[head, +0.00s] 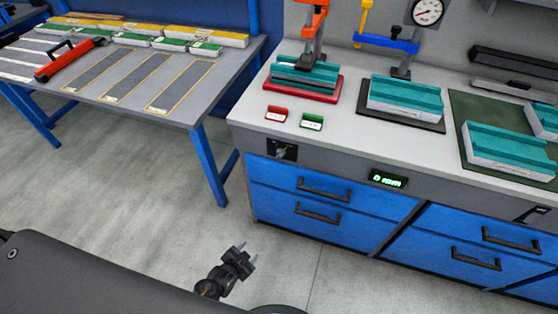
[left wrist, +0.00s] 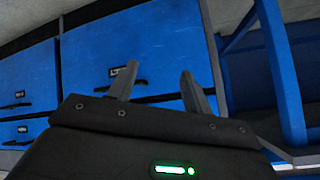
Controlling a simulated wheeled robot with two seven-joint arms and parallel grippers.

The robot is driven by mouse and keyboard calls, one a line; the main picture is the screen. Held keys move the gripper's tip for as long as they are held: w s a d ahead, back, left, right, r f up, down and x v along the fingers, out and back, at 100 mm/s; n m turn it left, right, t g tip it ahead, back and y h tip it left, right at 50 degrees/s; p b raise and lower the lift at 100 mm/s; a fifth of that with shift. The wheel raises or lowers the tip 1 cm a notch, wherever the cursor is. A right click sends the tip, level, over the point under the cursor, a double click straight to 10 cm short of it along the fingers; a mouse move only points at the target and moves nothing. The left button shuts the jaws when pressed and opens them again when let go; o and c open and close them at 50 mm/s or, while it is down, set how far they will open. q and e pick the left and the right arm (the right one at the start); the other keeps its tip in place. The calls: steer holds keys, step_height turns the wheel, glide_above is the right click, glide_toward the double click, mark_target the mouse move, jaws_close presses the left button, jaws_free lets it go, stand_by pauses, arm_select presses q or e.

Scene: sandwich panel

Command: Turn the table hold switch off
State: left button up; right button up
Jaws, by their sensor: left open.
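A small black switch plate with a dark knob (head: 281,149) is set in the grey front edge of the bench, near its left corner, above the blue drawers. Its label and the exact angle of the knob are too small to read. My left gripper (head: 244,252) is low over the floor in front of the bench, below and left of the switch, apart from it. It is open and empty. In the left wrist view its two fingers (left wrist: 158,75) stand apart before the blue drawer fronts; I do not see the switch there. My right gripper is not in view.
The bench (head: 360,128) carries a red press fixture (head: 305,84), red and green blocks and teal-topped panels (head: 405,97). Drawer handles (head: 324,188) stick out below the switch. A blue-legged table (head: 212,170) stands to the left. The floor between is free.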

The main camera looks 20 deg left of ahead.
arm_select(q)
steer(key=w+d+r+m+t, duration=0.2)
steer(key=w+r+t, duration=0.3)
steer(key=w+r, duration=0.75)
steer(key=m+t+h+b, duration=0.1)
steer(key=m+t, duration=0.1)
steer(key=t, duration=0.1)
glide_toward(278, 158)
steer(key=w, duration=0.3)
steer(key=w+d, duration=0.1)
steer(key=w, duration=0.5)
steer(key=shift+w+d+f, duration=0.1)
steer(key=shift+w+d, duration=0.15)
steer(key=shift+w, duration=0.15)
steer(key=c, duration=0.9)
steer(key=shift+a, duration=0.15)
steer(key=shift+c, duration=0.4)
